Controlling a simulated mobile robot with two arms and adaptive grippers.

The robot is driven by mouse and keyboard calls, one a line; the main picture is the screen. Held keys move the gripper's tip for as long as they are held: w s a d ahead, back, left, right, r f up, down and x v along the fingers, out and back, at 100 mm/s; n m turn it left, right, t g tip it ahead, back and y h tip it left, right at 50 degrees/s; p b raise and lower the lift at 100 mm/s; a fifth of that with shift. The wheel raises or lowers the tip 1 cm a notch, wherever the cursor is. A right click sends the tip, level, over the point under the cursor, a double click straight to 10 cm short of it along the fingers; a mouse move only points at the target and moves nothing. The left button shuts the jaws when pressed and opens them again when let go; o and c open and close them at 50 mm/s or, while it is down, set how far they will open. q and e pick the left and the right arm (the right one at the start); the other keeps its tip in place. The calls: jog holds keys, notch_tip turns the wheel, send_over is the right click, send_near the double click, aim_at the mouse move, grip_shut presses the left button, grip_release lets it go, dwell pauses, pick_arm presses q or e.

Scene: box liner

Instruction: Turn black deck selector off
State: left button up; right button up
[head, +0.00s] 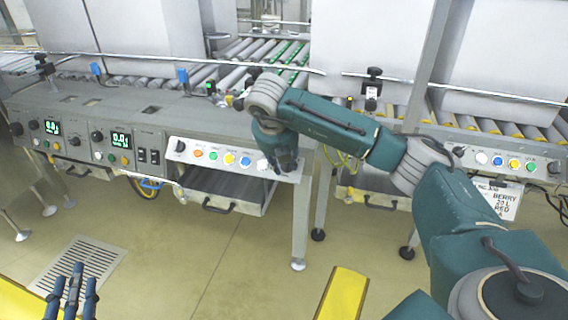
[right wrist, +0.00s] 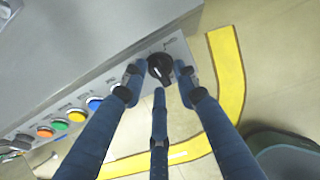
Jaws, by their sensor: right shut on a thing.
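A black rotary selector (right wrist: 160,68) sits at the end of a pale control panel (right wrist: 97,84) in the right wrist view. My right gripper (right wrist: 157,75) has its fingers closed around this selector. In the head view, my right gripper (head: 282,164) is at the right end of the same panel (head: 215,146) and hides the selector there. I cannot read which position the selector points to. My left gripper (head: 72,287) is at the bottom left of the head view, with its fingers apart and empty, away from the panel.
The panel carries orange, green, yellow, blue and white buttons, and another black selector (head: 180,146) at its left end. A grey drawer (head: 225,189) hangs below. Another panel (head: 500,160) with buttons is at right. Yellow floor markings (head: 342,294) lie on open floor.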

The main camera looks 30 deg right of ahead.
jog(key=shift+w+a+r, duration=0.1)
jog(key=o, duration=0.8)
jog(key=v, duration=1.2)
